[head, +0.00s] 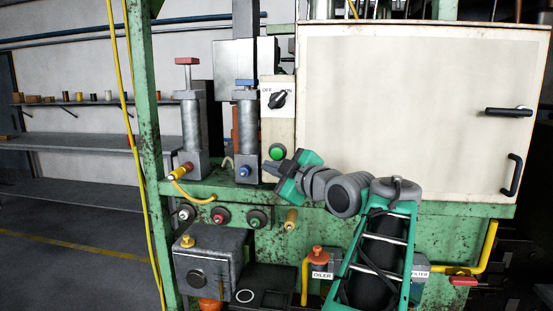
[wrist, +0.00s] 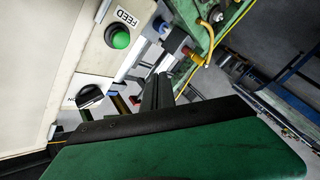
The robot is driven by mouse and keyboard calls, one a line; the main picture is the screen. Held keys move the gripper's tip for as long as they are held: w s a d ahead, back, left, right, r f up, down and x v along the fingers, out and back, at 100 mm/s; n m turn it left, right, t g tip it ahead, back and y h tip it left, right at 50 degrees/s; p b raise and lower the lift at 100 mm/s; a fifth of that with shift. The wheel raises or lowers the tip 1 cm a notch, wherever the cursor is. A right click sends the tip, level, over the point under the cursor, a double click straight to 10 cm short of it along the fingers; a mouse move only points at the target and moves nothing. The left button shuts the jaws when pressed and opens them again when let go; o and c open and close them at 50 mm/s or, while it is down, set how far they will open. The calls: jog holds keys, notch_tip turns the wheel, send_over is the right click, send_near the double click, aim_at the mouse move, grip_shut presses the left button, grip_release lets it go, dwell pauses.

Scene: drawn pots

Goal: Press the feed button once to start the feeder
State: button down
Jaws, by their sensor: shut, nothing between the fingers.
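The round green feed button (head: 277,152) sits on a pale narrow panel left of the big cabinet door. In the wrist view the green button (wrist: 120,39) stands on the pale panel beside a label reading FEED. My gripper (head: 272,170) is just below the button in the head view, pointing left. In the wrist view my gripper (wrist: 160,80) has its two dark fingers together with nothing between them. The fingertips appear apart from the button, off to its lower right in that view. The exact depth gap is hard to tell.
A black rotary OFF/ON switch (head: 278,99) is above the button; it shows in the wrist view (wrist: 90,95) too. A blue-topped cylinder (head: 244,130) and a red-topped cylinder (head: 189,110) stand to the left. A cream cabinet door (head: 410,110) fills the right.

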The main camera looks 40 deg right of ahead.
aim_at(278, 157)
jog(key=shift+w+d+p, duration=0.9)
jog(key=shift+d+p, duration=0.05)
jog(key=shift+d, duration=0.2)
jog(key=shift+w+d+p, duration=0.95)
jog(key=shift+d+p, duration=0.05)
jog(key=shift+d, duration=0.1)
jog(key=shift+w+d+p, duration=0.9)
jog(key=shift+d+p, duration=0.05)
jog(key=shift+d, duration=0.2)
jog(key=shift+d, duration=0.1)
jog(key=shift+w+d, duration=0.25)
